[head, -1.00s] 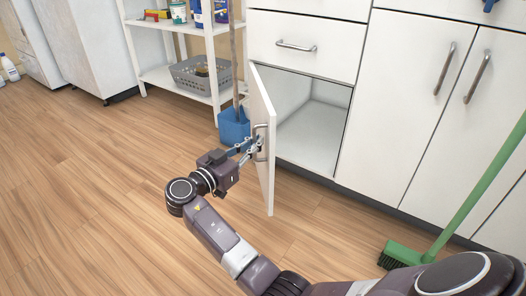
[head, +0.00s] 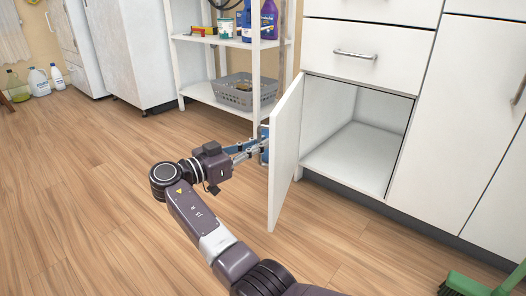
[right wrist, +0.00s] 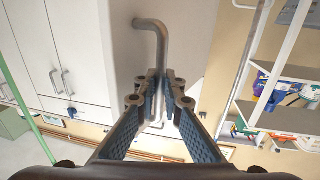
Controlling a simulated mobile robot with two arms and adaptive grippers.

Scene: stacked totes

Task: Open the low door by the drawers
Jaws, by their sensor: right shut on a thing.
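The low white door (head: 286,150) stands well open, swung out to the left of the cabinet opening (head: 352,145). The opening looks empty, with a pale floor inside. White drawers (head: 368,52) are above it. In the head view I see the door's inner face, and its handle is hidden behind it. My right gripper (head: 261,148) is at the door's outer side. In the right wrist view its fingers (right wrist: 160,88) are closed on the metal bar handle (right wrist: 152,28), in front of the door's outer face (right wrist: 190,35). My left gripper is not in view.
A white shelf rack (head: 258,75) with a grey basket (head: 243,92) and bottles stands behind the door. A green broom (head: 470,286) is on the floor at the lower right. The wood floor at left is clear. Jugs (head: 40,80) stand far left.

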